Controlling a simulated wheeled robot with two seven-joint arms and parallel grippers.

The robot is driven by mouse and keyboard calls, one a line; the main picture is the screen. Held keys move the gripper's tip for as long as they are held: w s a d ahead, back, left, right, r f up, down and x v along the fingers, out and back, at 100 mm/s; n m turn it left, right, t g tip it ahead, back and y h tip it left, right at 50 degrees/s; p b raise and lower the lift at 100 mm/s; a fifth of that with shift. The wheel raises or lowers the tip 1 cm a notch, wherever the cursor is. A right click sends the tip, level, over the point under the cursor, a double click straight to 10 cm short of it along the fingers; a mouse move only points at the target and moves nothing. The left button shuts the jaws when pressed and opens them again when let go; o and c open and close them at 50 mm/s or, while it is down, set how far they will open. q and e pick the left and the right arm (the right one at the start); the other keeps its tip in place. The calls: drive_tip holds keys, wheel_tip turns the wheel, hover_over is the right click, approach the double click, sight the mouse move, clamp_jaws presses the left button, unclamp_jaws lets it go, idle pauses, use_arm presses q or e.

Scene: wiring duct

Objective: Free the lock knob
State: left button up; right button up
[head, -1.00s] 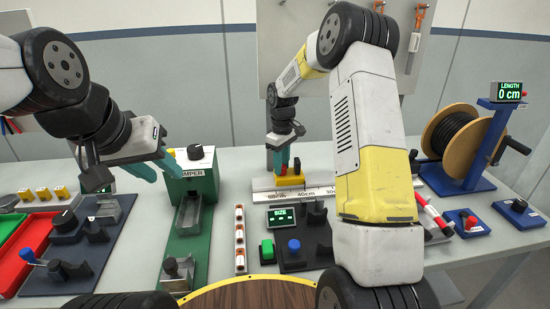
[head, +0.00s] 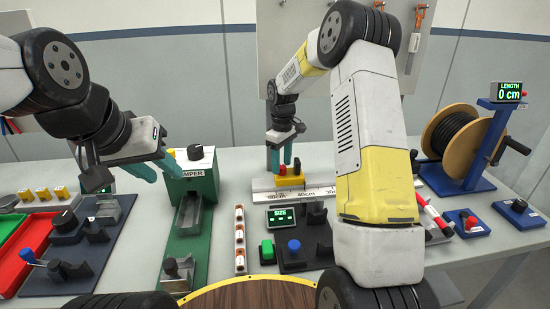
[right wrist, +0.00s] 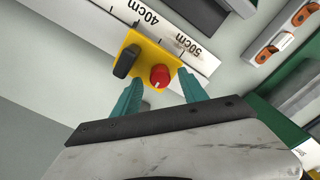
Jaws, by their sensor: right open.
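A yellow block (head: 290,182) sits on the white ruler rail at the back middle of the table. The right wrist view shows the yellow block (right wrist: 146,60) with a round red knob (right wrist: 160,76) and a black lever (right wrist: 127,61) on it. My right gripper (head: 280,158) is over the block, its teal fingers apart. In the right wrist view my right gripper (right wrist: 160,88) has a fingertip on either side of the red knob, with visible gaps. My left gripper (head: 165,172) is open and empty in front of the green jumper station (head: 192,175).
The ruler rail (head: 325,191) carries centimetre marks. A cable spool (head: 455,140) stands at the right. A SIZE display (head: 283,217) and a green button (head: 267,249) lie in front of the rail. Red and green trays (head: 30,245) are at the left.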

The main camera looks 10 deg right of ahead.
sight(282, 166)
wheel_tip(282, 166, up, 7)
drive_tip(key=shift+f, duration=0.1)
idle(0.4)
drive_tip(key=s+d+r+m+t, duration=0.1)
drive_tip(key=s+r+m+t, duration=0.25)
drive_tip(key=s+r, duration=1)
drive_tip(key=s+m+t+y, duration=0.2)
drive_tip(key=s+m, duration=0.3)
drive_tip(key=s, duration=1.3)
drive_tip(key=shift+s+r+t, duration=0.3)
drive_tip(key=shift+r+t, duration=0.05)
drive_tip(key=shift+r, duration=0.1)
